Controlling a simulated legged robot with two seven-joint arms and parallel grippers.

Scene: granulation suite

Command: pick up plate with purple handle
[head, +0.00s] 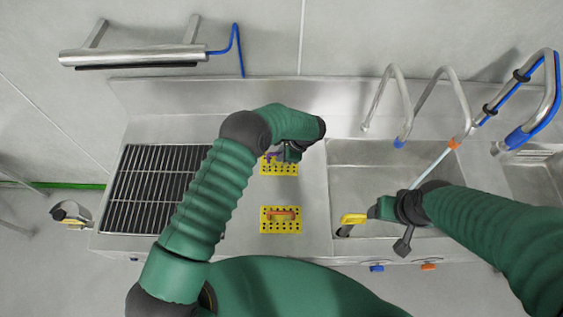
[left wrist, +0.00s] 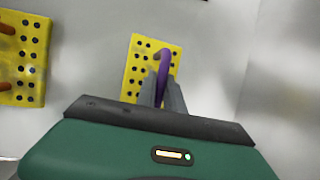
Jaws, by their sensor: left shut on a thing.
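The plate with the purple handle is a yellow plate (head: 280,170) with dark holes, on the steel counter in the head view. My left arm partly covers it. In the left wrist view the yellow plate (left wrist: 134,65) shows below the fingers, and its curved purple handle (left wrist: 164,62) runs between them. My left gripper (left wrist: 162,92) is shut on the purple handle; in the head view the left gripper (head: 289,153) is over the plate. I cannot tell whether the plate is off the counter. My right gripper (head: 378,209) is at the sink's front edge; its jaws are unclear.
A second yellow plate with an orange handle (head: 281,213) lies nearer the front of the counter (head: 312,190). A black grate (head: 150,190) is at left, a sink (head: 365,170) at right. A yellow-and-black tool (head: 353,219) is beside my right gripper. Curved pipes stand behind the sink.

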